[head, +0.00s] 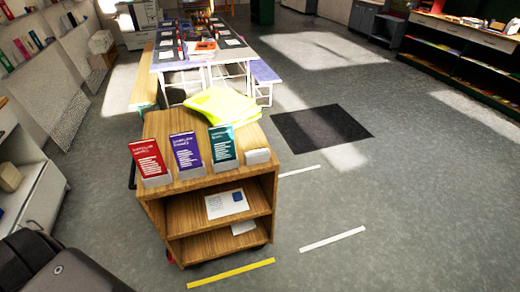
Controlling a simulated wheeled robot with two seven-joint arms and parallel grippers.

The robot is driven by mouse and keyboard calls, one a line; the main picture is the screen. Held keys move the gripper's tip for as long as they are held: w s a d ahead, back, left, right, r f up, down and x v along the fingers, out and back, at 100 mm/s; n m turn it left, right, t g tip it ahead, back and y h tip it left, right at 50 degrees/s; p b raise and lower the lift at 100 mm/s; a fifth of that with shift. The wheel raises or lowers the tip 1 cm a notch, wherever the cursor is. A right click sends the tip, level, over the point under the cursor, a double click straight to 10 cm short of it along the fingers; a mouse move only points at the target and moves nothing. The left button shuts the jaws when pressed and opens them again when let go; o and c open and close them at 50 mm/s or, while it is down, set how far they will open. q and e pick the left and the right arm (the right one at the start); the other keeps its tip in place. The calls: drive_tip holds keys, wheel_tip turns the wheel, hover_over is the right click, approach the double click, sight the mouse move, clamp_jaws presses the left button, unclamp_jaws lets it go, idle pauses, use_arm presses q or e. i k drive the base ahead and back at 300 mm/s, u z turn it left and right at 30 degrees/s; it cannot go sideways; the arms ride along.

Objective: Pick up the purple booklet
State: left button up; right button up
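The purple booklet (186,151) stands upright, leaning back a little, in a small white holder on the top of a wooden cart (160,205). It is between a red booklet (149,160) on its left and a teal booklet (223,145) on its right, each in its own holder. The purple booklet's front faces me and nothing covers it. Part of my own dark arm or body shows at the lower left, but no gripper fingers are visible.
A white block-like holder (257,156) stands right of the teal booklet. Yellow-green sheets (222,105) lie behind. The lower shelf holds papers (227,203). A long table (190,57) stands beyond the cart. White cabinets (42,190) line the left. Floor (400,215) to the right is clear.

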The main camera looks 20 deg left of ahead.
sight(184, 146)
drive_tip(key=z, duration=0.95)
drive_tip(key=i, duration=1.55)
drive_tip(key=u, duration=2.35)
